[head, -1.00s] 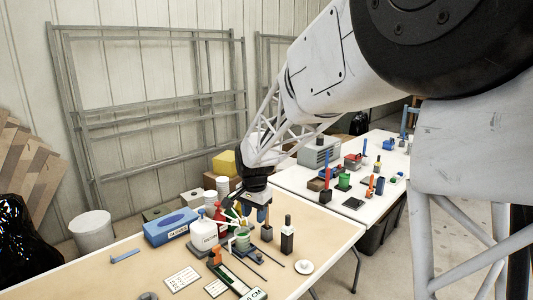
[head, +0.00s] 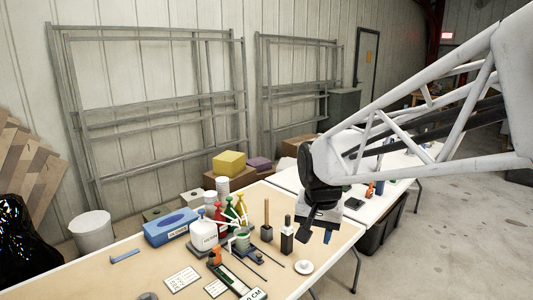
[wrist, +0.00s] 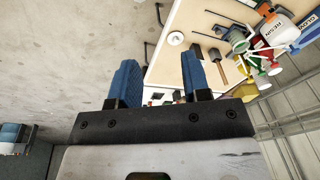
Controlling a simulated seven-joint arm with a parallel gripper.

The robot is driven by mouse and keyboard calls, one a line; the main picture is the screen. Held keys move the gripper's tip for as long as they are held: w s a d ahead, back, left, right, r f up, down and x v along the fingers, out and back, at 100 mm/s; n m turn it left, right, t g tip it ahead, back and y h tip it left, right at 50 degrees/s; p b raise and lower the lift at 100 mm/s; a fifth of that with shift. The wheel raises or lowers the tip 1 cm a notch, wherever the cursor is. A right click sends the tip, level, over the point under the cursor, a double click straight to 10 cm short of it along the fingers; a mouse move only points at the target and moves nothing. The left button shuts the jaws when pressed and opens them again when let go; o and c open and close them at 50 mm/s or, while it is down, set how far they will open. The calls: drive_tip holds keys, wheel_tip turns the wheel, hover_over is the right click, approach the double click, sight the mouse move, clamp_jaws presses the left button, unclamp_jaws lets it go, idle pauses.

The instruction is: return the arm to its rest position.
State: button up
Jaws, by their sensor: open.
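My gripper (wrist: 158,82) shows in the wrist view with two blue fingers apart and nothing between them. The fingertips in the head view are small and partly hidden by the wrist.
A second white table (head: 385,207) stands behind. Concrete floor (head: 440,240) is open at right.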

drive_tip(key=s+d+f+n, duration=0.1)
drive_tip(key=s+d, duration=0.2)
drive_tip(key=s, duration=0.7)
drive_tip(key=s+d+f+n, duration=0.1)
drive_tip(key=s+d, duration=0.3)
drive_tip(key=s, duration=0.6)
drive_tip(key=shift+d+n+t, duration=0.25)
drive_tip(key=shift+n+t, duration=0.15)
drive_tip(key=shift+n, duration=0.1)
